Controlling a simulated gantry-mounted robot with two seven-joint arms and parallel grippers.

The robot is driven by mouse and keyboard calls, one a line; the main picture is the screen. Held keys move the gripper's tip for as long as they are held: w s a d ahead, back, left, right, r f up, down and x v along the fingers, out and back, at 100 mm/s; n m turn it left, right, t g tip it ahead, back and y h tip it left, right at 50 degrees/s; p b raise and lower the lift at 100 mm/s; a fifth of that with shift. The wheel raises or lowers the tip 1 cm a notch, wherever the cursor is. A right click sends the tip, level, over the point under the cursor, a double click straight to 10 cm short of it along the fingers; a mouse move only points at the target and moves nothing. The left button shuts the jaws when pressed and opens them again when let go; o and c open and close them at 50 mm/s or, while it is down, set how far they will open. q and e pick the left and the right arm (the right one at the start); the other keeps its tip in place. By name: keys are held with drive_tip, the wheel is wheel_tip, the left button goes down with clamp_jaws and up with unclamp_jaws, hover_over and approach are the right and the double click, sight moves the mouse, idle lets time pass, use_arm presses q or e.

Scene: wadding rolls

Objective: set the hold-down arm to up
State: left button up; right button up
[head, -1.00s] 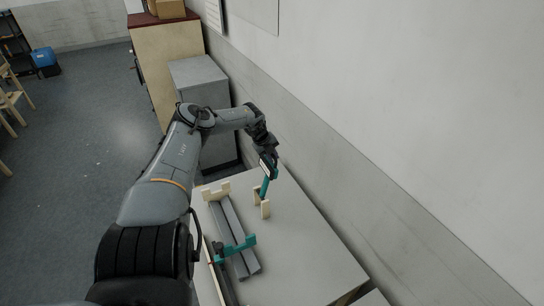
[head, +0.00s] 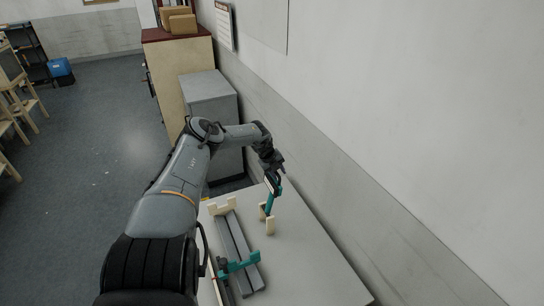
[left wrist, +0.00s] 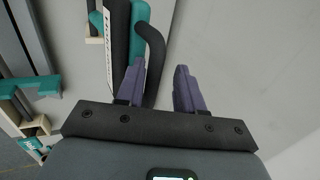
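The hold-down arm (head: 270,204) appears to be the narrow teal bar rising steeply from a pale wooden mount (head: 270,227) on the table. My left gripper (head: 274,184) is at its upper end. In the left wrist view, the two purple fingers (left wrist: 161,88) stand apart. A black bent bar (left wrist: 152,45) runs down into the gap, close to the left finger. A teal part (left wrist: 139,18) and a white lettered strip lie beside it. I cannot tell whether the fingers touch the bar. My right gripper is not in view.
Grey rails (head: 234,236) lie on the table (head: 300,255) left of the mount, with a teal crosspiece (head: 241,264) near their front end. A wall runs along the table's right side. The table right of the mount is clear. A grey cabinet (head: 212,100) stands behind.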

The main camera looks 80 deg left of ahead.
use_arm(q)
drive_tip(key=a+p+v, duration=0.1)
drive_tip(key=p+v, duration=0.5)
drive_tip(key=v, duration=0.4)
drive_tip(key=shift+w+d+r, duration=0.2)
drive_tip(key=shift+w+d, duration=0.05)
drive_tip(key=shift+d, duration=0.1)
drive_tip(key=shift+p, duration=0.3)
